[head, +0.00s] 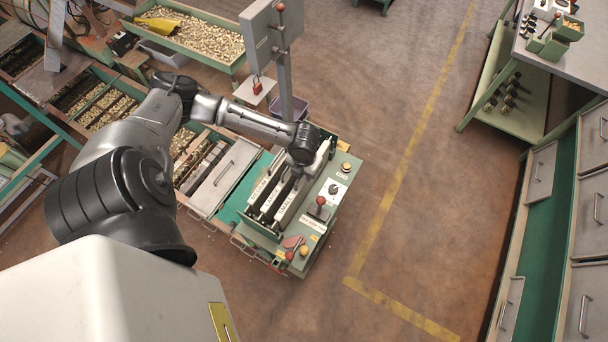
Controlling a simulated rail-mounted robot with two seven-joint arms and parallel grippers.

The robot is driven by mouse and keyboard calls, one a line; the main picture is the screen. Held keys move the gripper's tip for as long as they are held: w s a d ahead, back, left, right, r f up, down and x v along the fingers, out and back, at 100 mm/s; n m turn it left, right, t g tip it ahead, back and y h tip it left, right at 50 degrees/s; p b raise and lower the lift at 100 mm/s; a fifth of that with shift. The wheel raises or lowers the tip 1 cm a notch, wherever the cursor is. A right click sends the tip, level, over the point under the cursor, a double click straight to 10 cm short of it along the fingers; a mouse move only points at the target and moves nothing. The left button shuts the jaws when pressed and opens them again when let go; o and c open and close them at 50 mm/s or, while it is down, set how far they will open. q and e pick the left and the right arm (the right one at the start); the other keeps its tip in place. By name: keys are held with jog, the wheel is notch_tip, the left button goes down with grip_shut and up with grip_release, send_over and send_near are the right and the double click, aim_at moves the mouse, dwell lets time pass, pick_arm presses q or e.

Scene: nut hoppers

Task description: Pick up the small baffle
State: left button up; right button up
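A green machine box (318,228) stands on the floor in the middle of the view. Several white labelled plates stand in parallel in its dark slots, among them a left plate (264,186) and a right plate (292,203). The labels are too small to read, so I cannot tell which is the small baffle. My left gripper (294,180) points down over the far part of these plates. Its wrist hides most of its fingers, so I cannot tell whether it is open or touches a plate. My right gripper is out of view.
A red-knobbed lever (320,202) stands right of the plates. A grey post (285,85) with a panel rises just behind the box. Nut trays (200,38) lie behind and left. A drawer cabinet (590,200) stands far right; the brown floor between is clear.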

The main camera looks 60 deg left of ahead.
pick_arm(q)
jog(key=shift+f, duration=0.1)
grip_shut()
dwell(0.3)
dwell(1.1)
